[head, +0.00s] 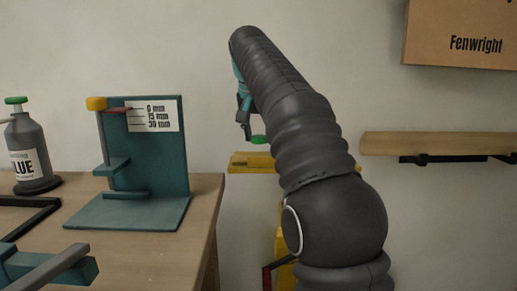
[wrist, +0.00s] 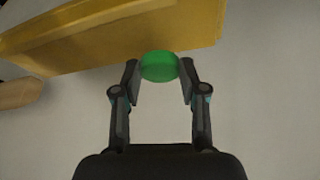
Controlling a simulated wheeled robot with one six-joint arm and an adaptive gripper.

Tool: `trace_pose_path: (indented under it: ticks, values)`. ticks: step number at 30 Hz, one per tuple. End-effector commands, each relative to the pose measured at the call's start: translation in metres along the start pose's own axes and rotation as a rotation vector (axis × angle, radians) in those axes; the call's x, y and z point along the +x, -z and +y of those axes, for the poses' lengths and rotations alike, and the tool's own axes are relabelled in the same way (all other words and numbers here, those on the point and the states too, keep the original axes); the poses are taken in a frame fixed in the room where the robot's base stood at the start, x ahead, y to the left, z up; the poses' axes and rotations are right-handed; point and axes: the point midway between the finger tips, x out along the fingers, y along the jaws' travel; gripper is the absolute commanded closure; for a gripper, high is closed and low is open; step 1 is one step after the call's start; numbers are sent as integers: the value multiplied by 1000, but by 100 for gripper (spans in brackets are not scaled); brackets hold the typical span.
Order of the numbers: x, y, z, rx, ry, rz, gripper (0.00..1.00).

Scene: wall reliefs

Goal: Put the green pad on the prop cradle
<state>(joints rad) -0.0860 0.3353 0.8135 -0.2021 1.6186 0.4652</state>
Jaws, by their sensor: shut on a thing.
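My gripper (head: 245,122) is shut on the green pad (head: 258,139), a small round disc. In the wrist view the green pad (wrist: 159,66) sits between the two fingertips of my gripper (wrist: 159,72). A yellow piece (head: 240,163) with a flat top, possibly the prop cradle, lies just below the pad in the head view, partly hidden by my arm. In the wrist view a long yellow surface (wrist: 120,36) runs across the top, and the pad overlaps its near edge. I cannot tell whether the pad touches it.
A wooden table (head: 150,260) at left holds a teal gauge stand (head: 165,165) marked in mm and a grey glue bottle (head: 27,145). A wooden shelf (head: 435,144) is on the wall at right, below a cardboard box (head: 462,35). A yellow upright (head: 283,245) stands behind my arm.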

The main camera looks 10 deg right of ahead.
Motion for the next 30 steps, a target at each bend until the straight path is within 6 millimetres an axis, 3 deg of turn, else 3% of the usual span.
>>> trace_pose_path:
  ticks: [7, 20, 21, 23, 30]
  values:
    - [31, -15, 1, 1, -1, -1, 73]
    - [36, -16, 1, 0, 0, 0, 73]
    - [35, -16, 1, 0, 0, 0, 48]
    - [34, -16, 1, 0, 0, 0, 33]
    - [34, -16, 1, 0, 0, 0, 33]
